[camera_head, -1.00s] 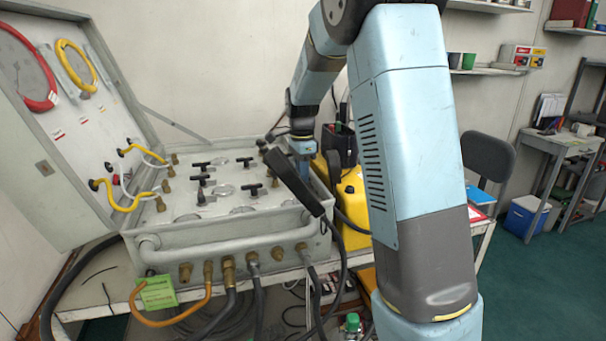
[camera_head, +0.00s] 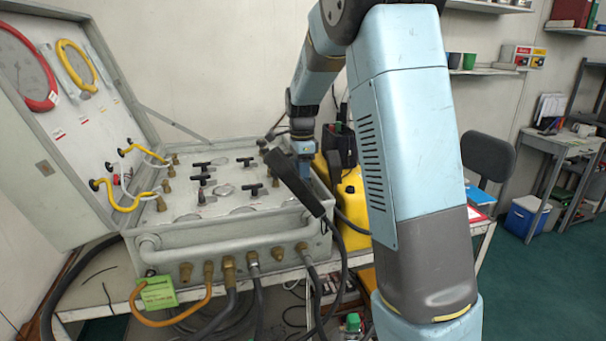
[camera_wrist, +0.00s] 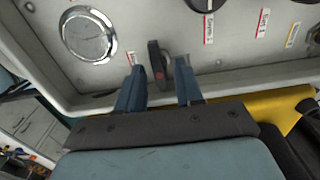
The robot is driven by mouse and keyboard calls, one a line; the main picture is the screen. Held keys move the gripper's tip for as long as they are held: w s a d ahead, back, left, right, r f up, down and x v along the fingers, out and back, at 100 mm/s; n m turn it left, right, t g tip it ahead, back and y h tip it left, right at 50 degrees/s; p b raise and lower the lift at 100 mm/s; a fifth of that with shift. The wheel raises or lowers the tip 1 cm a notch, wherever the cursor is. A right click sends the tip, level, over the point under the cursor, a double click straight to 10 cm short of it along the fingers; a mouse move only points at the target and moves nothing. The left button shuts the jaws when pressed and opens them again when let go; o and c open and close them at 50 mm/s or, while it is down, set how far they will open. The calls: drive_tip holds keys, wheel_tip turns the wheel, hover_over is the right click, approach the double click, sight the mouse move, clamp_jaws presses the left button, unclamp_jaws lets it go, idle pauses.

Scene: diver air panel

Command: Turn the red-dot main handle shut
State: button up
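The main handle (camera_wrist: 157,66) shows in the wrist view as a dark lever with a red dot, on the grey panel near its edge. My gripper (camera_wrist: 160,78) is open, with one blue finger on each side of the handle. The handle lies nearer the left finger, and a gap shows on the right; I cannot tell whether the left finger touches it. In the head view my gripper (camera_head: 303,171) is small at the right end of the air panel (camera_head: 225,192), partly behind a black handset, and the red-dot handle is not visible there.
The black handset (camera_head: 293,182) with its cable leans over the panel's right end. A yellow container (camera_head: 352,205) stands right of the panel. The raised lid (camera_head: 60,130) carries yellow hoses.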

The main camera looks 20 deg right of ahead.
drive_tip(key=shift+o, duration=0.2)
wheel_tip(320, 180, up, 14)
drive_tip(key=shift+f, duration=0.15)
idle(0.5)
drive_tip(key=shift+c, duration=0.3)
idle(2.0)
